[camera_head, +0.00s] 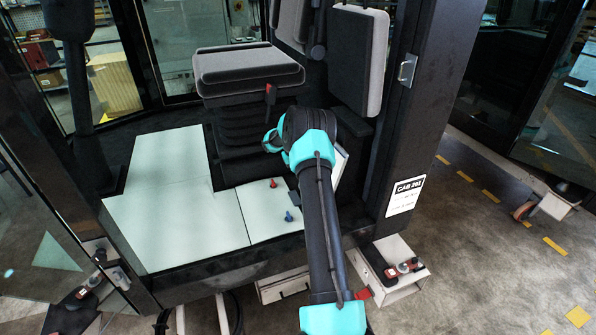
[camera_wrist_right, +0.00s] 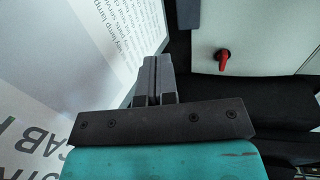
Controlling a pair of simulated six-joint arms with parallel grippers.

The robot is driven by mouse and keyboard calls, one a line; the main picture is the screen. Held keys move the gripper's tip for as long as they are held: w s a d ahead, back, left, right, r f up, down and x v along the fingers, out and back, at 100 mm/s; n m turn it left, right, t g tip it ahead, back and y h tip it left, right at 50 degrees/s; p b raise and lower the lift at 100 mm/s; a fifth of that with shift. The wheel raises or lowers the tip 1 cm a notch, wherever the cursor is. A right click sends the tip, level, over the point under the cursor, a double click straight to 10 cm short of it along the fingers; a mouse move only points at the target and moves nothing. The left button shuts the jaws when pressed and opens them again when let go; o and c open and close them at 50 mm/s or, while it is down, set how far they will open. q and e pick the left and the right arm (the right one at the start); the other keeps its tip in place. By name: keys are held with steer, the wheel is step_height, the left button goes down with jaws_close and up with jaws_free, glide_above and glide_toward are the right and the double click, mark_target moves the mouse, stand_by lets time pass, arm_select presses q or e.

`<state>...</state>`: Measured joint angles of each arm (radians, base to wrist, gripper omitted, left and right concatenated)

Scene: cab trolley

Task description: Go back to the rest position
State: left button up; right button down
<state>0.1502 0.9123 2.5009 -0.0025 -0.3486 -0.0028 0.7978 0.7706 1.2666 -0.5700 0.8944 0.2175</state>
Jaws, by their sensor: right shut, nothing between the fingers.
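My right arm reaches from the bottom of the head view into the cab, and its fingers are hidden behind its own wrist there. In the right wrist view my right gripper (camera_wrist_right: 156,80) is shut, with its two fingers together and nothing between them. A white printed sheet or panel (camera_wrist_right: 60,65) with text lies close on the left of the fingers; I cannot tell whether they touch it. A red knob (camera_wrist_right: 223,60) on a pale panel is to the right of the fingers, apart from them. My left gripper is in neither view.
The cab seat (camera_head: 248,70) stands behind my arm. The pale floor panel (camera_head: 175,215) has a red knob (camera_head: 273,183) and a blue knob (camera_head: 288,216) near its right side. A dark cab post with a CAB 203 label (camera_head: 405,195) stands close to the right of my arm.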

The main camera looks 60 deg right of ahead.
steer(key=shift+a, duration=0.1)
steer(key=w+a+f+n+t+y, duration=0.1)
steer(key=w+a+f+y, duration=0.15)
steer(key=a, duration=1.15)
steer(key=w+a+f+n+y, duration=0.1)
steer(key=a+f, duration=0.3)
steer(key=a, duration=1.1)
steer(key=s+a+f+n, duration=0.1)
steer(key=s+a, duration=0.3)
steer(key=a, duration=0.6)
steer(key=s+a+f+n+y, duration=0.1)
steer(key=s+a+f, duration=0.3)
steer(key=a, duration=0.7)
steer(key=s+a+f+n+t+y, duration=0.1)
steer(key=s+a+f+n, duration=0.1)
steer(key=s+a, duration=0.4)
steer(key=a+f, duration=0.1)
steer(key=a, duration=0.3)
steer(key=shift+a+f, duration=0.15)
steer(key=shift+a, duration=0.25)
steer(key=c, duration=1.8)
jaws_free()
steer(key=shift+s, duration=0.1)
